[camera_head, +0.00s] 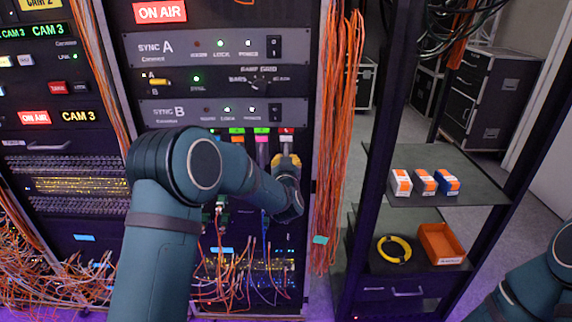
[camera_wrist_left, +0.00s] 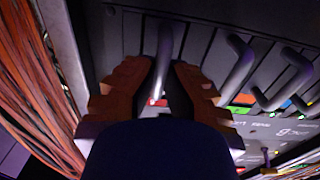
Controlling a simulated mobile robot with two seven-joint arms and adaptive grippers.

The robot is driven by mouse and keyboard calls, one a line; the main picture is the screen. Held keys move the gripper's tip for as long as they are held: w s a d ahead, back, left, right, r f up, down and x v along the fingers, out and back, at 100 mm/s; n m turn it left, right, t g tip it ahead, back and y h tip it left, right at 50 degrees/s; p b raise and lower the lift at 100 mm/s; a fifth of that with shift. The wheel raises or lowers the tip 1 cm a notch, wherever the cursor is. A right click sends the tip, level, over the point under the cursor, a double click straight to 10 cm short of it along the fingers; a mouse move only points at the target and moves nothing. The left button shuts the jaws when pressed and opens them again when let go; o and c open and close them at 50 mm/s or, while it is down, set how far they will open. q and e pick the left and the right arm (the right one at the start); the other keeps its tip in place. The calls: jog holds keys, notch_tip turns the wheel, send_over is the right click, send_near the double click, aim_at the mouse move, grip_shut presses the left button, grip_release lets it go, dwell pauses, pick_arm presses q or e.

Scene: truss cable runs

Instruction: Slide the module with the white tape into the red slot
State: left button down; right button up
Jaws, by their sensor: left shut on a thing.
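My left gripper (camera_head: 287,161) is at the right end of the row of module slots under the SYNC B panel. In the left wrist view its two orange-brown fingers (camera_wrist_left: 160,80) are shut on the grey handle (camera_wrist_left: 165,45) of a module. A red mark with a white patch (camera_wrist_left: 157,102) shows between the fingers. In the head view the red slot label (camera_head: 286,131) has a white strip, likely the white tape, just below it. The module's body is mostly hidden by my gripper, and I cannot tell how deep it sits. My right gripper is out of view.
Neighbouring modules with grey handles (camera_wrist_left: 238,62) stand beside the held one, under orange and green labels. Orange cables (camera_head: 338,130) hang close to the right. Loose patch cables (camera_head: 235,280) lie below. A shelf (camera_head: 455,185) with small boxes stands farther right.

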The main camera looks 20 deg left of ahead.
pick_arm(q)
jog(key=shift+w+r, duration=0.1)
jog(key=shift+r, duration=0.1)
jog(key=c, duration=1)
grip_release()
jog(key=shift+f, duration=0.1)
jog(key=shift+c, duration=0.2)
